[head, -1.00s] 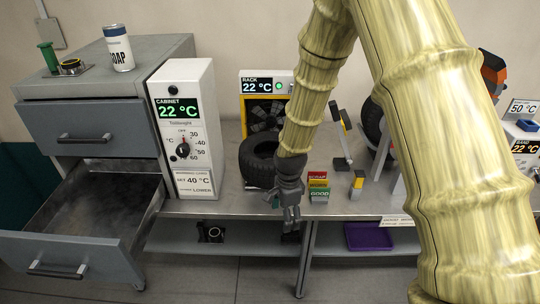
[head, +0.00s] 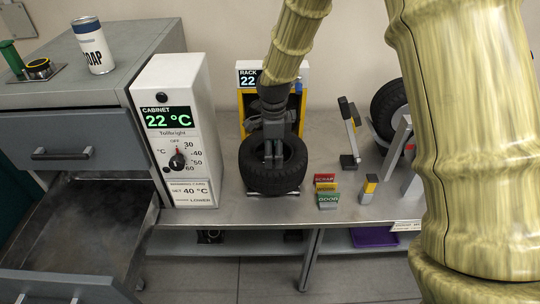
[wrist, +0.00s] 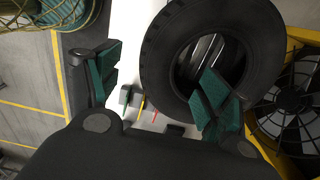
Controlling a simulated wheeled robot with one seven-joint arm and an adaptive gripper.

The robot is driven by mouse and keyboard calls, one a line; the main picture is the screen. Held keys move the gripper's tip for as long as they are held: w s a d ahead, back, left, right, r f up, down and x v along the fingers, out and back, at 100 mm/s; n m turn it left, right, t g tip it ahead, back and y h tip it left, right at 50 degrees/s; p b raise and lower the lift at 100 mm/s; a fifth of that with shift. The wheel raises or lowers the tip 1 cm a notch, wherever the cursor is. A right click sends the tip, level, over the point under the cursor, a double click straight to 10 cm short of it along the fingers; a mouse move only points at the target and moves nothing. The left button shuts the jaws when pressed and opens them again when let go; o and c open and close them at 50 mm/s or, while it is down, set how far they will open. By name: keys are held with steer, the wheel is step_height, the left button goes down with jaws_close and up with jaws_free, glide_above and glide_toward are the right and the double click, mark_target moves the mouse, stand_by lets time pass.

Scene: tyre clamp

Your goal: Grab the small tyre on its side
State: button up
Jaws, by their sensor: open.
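The small black tyre (head: 292,176) lies on its side, hole up, on the bench in front of the rack. In the wrist view the tyre (wrist: 265,45) fills the upper right, and slats show through its hole. My gripper (head: 273,158) is open and empty, pointing down over the tyre in the head view. In the wrist view, one green-padded finger of the gripper (wrist: 160,78) overlaps the tyre's hole and near wall, and the other appears outside the tyre. I cannot tell how deep the fingers reach or whether they touch it.
The rack's yellow-framed fan (wrist: 295,100) stands close behind the tyre. The white cabinet controller (head: 185,135) is at its left. Small scrap and good signs (head: 326,191) and a stand (head: 350,135) are at its right. Another tyre (head: 390,105) stands further right. An open drawer (head: 80,230) is at the left.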

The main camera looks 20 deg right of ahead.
mark_target(274, 168)
steer(key=f, duration=0.1)
steer(key=f+p, duration=0.1)
steer(key=f, duration=0.1)
steer(key=shift+s+d+f, duration=0.1)
steer(key=shift+s+f, duration=0.1)
steer(key=shift+f, duration=0.1)
steer(key=shift+w+f, duration=0.1)
steer(key=shift+f, duration=0.45)
steer(key=shift+f+p, duration=0.1)
steer(key=shift+p, duration=0.2)
steer(key=shift+f+p, duration=1.25)
steer(key=shift+f, duration=1.3)
steer(key=shift+r, duration=0.1)
jaws_close()
